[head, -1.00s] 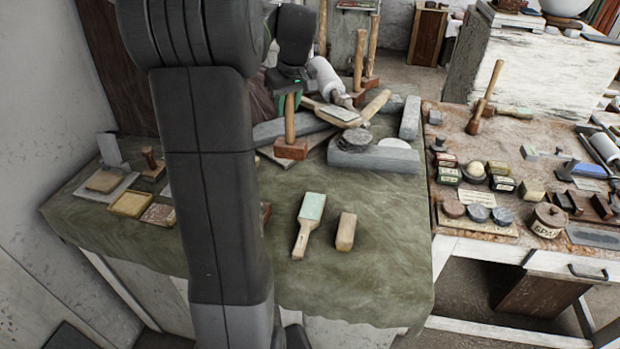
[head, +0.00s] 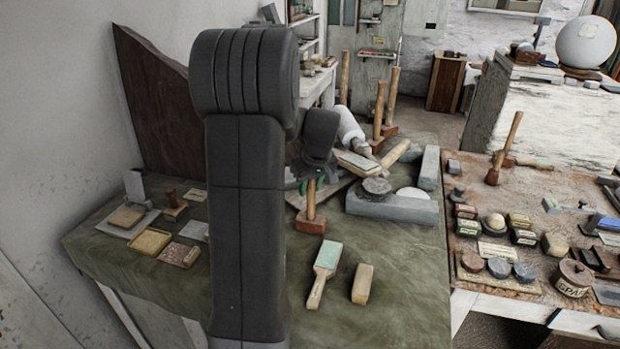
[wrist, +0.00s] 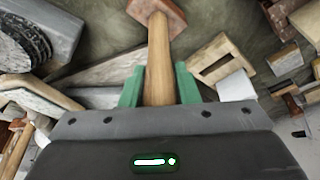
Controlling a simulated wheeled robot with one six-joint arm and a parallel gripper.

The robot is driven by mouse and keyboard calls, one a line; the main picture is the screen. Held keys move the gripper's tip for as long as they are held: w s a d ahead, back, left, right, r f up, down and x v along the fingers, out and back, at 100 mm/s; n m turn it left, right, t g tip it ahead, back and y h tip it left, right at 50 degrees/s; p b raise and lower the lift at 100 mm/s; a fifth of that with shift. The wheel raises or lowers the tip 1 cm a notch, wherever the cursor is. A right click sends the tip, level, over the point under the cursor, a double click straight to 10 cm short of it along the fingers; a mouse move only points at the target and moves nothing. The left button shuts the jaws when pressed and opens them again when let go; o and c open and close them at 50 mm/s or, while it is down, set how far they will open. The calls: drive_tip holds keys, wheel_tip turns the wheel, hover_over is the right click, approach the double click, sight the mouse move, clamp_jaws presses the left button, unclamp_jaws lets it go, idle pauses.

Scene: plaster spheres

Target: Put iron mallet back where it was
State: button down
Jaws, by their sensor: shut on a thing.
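The iron mallet has a rusty, reddish-brown block head (head: 311,221) and a pale wooden handle. My gripper (head: 312,184) is shut on the upper handle, and the mallet hangs upright with its head down. In the wrist view the handle (wrist: 158,60) runs between the green fingers of my gripper (wrist: 159,86), with the head at the top edge. The head is at or just above the green cloth table (head: 410,270), behind the pale green-faced paddle (head: 327,258). I cannot tell whether it touches the cloth. My arm hides part of the table to its left.
A tan block (head: 362,284) lies right of the paddle. A grey stone slab (head: 400,208) and other mallets (head: 380,108) stand behind. Small boxes and a yellow tray (head: 150,242) sit at left. A cluttered workbench (head: 480,280) adjoins at right. The front cloth is fairly clear.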

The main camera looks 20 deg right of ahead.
drive_tip(key=c, duration=1.5)
unclamp_jaws()
drive_tip(key=shift+f, duration=0.15)
drive_tip(key=shift+c, duration=0.2)
drive_tip(key=o, duration=0.4)
drive_tip(key=shift+o, duration=0.2)
drive_tip(key=b+v, duration=0.1)
drive_tip(key=v, duration=1.1)
drive_tip(key=shift+r, duration=0.25)
